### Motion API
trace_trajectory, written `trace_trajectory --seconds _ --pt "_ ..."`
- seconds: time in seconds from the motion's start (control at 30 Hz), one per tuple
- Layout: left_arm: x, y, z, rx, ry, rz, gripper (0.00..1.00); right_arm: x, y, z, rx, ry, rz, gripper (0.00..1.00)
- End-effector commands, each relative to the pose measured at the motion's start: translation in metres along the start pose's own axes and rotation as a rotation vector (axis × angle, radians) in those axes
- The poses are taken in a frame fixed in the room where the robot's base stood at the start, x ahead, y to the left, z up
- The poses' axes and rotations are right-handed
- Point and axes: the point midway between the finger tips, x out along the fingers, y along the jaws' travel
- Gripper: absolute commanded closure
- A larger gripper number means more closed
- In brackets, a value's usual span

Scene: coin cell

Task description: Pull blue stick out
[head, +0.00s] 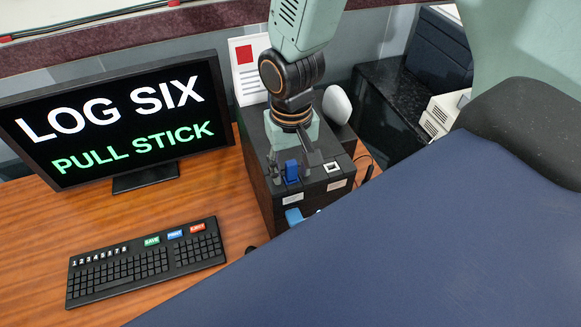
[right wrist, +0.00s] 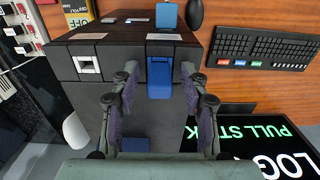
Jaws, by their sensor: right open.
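The blue stick (head: 291,172) stands up from the top of a black box (head: 268,205), near its front edge, in the head view. In the right wrist view the blue stick (right wrist: 160,80) lies between the two fingers of my right gripper (right wrist: 159,72). In the head view my right gripper (head: 294,170) reaches down from above with its fingers apart on either side of the stick. The gripper is open; I cannot tell whether a finger touches the stick. My left gripper is not in view.
A lighter blue piece (head: 293,216) is in front of the box. A monitor (head: 120,120) reading "PULL STICK" and a keyboard (head: 145,265) stand left. A white rounded object (head: 337,104) is behind.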

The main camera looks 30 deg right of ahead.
Motion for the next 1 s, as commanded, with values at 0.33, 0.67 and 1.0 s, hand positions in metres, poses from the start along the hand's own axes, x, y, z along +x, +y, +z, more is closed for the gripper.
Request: trace_trajectory --seconds 0.33,0.67,1.0 --pt "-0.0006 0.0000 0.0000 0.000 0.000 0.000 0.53 0.0001 0.0001 0.0001 0.000 -0.001 0.000 0.55" --pt "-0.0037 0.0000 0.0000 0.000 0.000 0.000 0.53 -0.0005 -0.0002 0.0003 0.000 -0.001 0.000 0.55" --pt "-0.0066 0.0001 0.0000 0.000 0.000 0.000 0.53 -0.0001 -0.0009 0.0002 0.000 -0.001 0.000 0.55"
